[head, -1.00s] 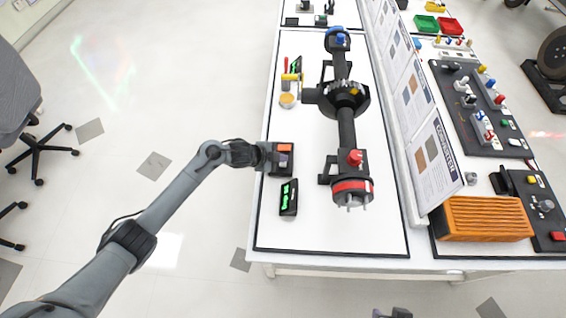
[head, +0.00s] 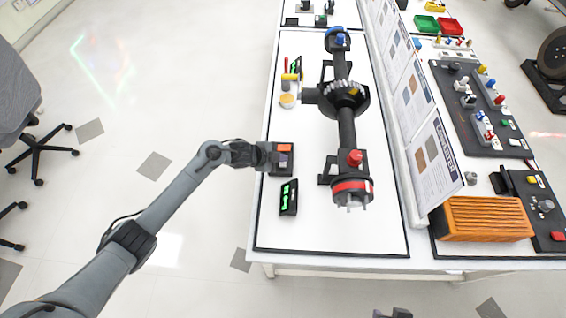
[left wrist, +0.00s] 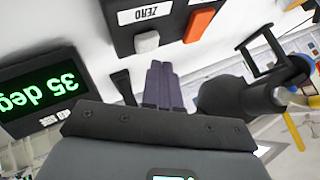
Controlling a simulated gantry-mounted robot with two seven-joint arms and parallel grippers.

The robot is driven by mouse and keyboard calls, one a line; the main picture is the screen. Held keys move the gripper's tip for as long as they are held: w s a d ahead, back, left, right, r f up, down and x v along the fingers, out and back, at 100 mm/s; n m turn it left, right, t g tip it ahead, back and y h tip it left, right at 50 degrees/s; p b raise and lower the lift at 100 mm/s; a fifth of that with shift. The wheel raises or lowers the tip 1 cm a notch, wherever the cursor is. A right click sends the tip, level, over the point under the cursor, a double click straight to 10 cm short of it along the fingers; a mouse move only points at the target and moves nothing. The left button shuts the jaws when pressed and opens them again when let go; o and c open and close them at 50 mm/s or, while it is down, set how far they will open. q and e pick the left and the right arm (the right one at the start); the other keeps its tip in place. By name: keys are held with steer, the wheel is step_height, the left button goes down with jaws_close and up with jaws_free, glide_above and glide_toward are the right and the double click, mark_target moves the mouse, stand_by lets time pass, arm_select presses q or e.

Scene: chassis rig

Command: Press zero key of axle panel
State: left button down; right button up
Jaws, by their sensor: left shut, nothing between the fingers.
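The axle panel (head: 282,171) is a small dark box at the left edge of the table mat, beside the axle (head: 347,125). In the left wrist view the panel (left wrist: 122,38) carries a white label reading ZERO (left wrist: 145,13), a pale grey key (left wrist: 147,41) by that label and an orange key (left wrist: 199,24). The orange key also shows in the head view (head: 285,147). My left gripper (head: 284,160) is shut and empty at the panel. In the left wrist view its fingertips (left wrist: 161,66) appear close to the grey key; contact cannot be made out.
A display (left wrist: 38,92) reading 35 deg stands beside the panel; it shows in the head view too (head: 289,197). Upright poster boards (head: 435,160) line the right side of the mat. The mat's near end is clear. A dark part, possibly my right gripper, shows at the bottom edge.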

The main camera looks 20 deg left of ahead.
arm_select(q)
steer(key=shift+f, duration=0.45)
stand_by(0.6)
steer(key=shift+f+b, duration=0.45)
steer(key=shift+f, duration=0.05)
stand_by(0.4)
steer(key=shift+r, duration=0.15)
stand_by(0.3)
steer(key=shift+r+p, duration=0.2)
steer(key=shift+p, duration=0.15)
steer(key=shift+r+p, duration=0.6)
